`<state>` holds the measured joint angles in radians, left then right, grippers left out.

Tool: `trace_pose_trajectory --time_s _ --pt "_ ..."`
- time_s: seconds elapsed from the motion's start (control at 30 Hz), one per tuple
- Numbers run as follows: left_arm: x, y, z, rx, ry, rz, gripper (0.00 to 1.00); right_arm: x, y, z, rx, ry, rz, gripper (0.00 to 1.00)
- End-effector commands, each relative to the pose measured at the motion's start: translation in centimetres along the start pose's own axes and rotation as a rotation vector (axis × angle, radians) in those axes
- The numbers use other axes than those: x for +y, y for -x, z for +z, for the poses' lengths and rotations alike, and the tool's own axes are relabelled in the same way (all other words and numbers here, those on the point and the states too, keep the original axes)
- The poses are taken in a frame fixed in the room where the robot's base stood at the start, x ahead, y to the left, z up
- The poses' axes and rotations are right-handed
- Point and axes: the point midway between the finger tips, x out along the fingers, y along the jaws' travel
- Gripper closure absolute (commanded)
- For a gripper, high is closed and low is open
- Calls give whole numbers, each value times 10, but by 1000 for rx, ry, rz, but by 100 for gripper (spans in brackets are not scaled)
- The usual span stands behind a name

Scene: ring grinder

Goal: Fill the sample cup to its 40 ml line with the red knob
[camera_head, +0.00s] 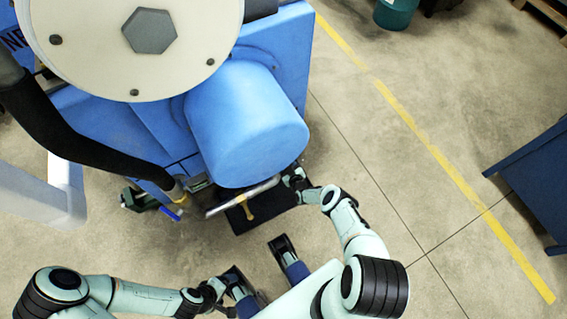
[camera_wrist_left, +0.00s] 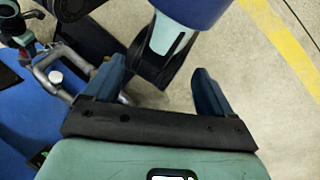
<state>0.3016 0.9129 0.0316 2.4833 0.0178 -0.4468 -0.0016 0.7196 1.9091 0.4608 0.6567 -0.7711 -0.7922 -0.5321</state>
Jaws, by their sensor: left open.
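I cannot make out the sample cup or its 40 ml line in either view. No red knob can be told clearly. My left gripper (camera_head: 222,291) is low in the head view, in front of the machine and apart from it. In the left wrist view its two blue fingers (camera_wrist_left: 160,66) stand wide apart with nothing held between them. My right gripper (camera_head: 293,180) is at the machine's front, by the right end of a bent metal bar (camera_head: 240,197). Its fingers are too small to read. The bar also shows in the left wrist view (camera_wrist_left: 42,75).
The blue machine (camera_head: 290,50) with its blue cylinder (camera_head: 250,125) fills the upper left. A blue-handled valve (camera_head: 172,213) and a black hose (camera_head: 70,135) are at its front left. A blue cabinet (camera_head: 535,175) stands at the right edge. The floor between is clear.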

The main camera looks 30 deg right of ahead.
Motion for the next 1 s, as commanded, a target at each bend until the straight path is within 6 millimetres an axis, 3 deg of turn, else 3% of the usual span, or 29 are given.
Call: trace_pose_trajectory --time_s 0.03,0.23,0.63,0.67,0.77,1.0 --pt "-3 -9 -6 15 1 0 15 -1 -9 4 1 1 0 46" --pt "-8 -18 -31 82 6 -3 15 0 -24 1 2 1 0 46" --pt "-9 -20 -38 102 8 -4 15 0 -28 -1 1 0 -1 46" --pt "-9 -20 -38 102 8 -4 15 0 -28 -1 1 0 -1 49" --pt "-9 -20 -38 102 8 -4 15 0 -28 -1 1 0 -1 81" --pt "-9 -20 -38 101 8 -4 15 0 -28 -1 1 9 3 82"
